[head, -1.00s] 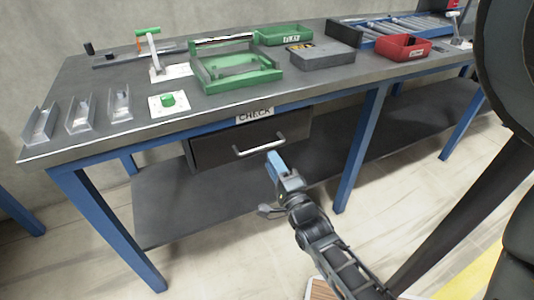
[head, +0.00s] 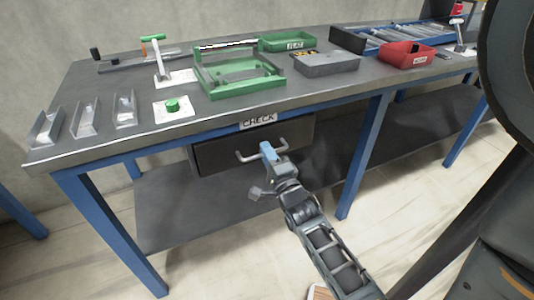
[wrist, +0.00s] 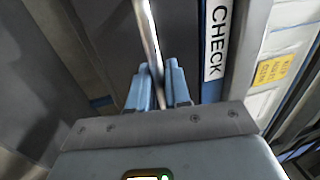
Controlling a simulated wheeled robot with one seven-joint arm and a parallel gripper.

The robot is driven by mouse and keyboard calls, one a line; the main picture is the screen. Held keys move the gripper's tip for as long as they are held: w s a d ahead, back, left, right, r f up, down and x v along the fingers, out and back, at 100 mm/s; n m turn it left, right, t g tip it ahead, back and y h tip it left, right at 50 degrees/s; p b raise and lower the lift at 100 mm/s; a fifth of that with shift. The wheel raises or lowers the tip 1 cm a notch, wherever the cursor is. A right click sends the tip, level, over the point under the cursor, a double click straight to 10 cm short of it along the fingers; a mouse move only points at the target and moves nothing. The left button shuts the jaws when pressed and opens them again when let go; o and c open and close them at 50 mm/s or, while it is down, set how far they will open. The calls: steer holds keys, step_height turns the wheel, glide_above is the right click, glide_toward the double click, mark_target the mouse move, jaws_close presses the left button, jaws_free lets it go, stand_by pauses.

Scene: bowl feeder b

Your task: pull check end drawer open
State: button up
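The check end drawer (head: 225,152) is a dark box under the bench top, below the white CHECK label (head: 258,120). It looks closed. Its pale bar handle (head: 246,157) runs across the front. My gripper (head: 268,151) is at the right half of the handle. In the wrist view, the handle bar (wrist: 151,40) passes between the two blue fingers of my gripper (wrist: 158,80), which are close together on either side of it with little or no gap. The CHECK label (wrist: 216,40) stands just right of the fingers.
The bench top (head: 225,110) holds a green fixture (head: 240,90), grey and red trays, a green button (head: 172,105) and metal chutes. A blue leg (head: 362,155) stands right of the drawer. A lower shelf (head: 190,205) lies below.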

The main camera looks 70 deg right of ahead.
jaws_close()
steer(key=r+p+v, duration=0.1)
steer(key=v, duration=0.8)
steer(key=r+p+v, duration=0.1)
steer(key=r+v, duration=0.1)
steer(key=v, duration=0.8)
steer(key=shift+s+a+r, duration=0.15)
steer(key=shift+s+a, duration=0.05)
steer(key=shift+s, duration=0.1)
steer(key=shift+o, duration=1.9)
jaws_free()
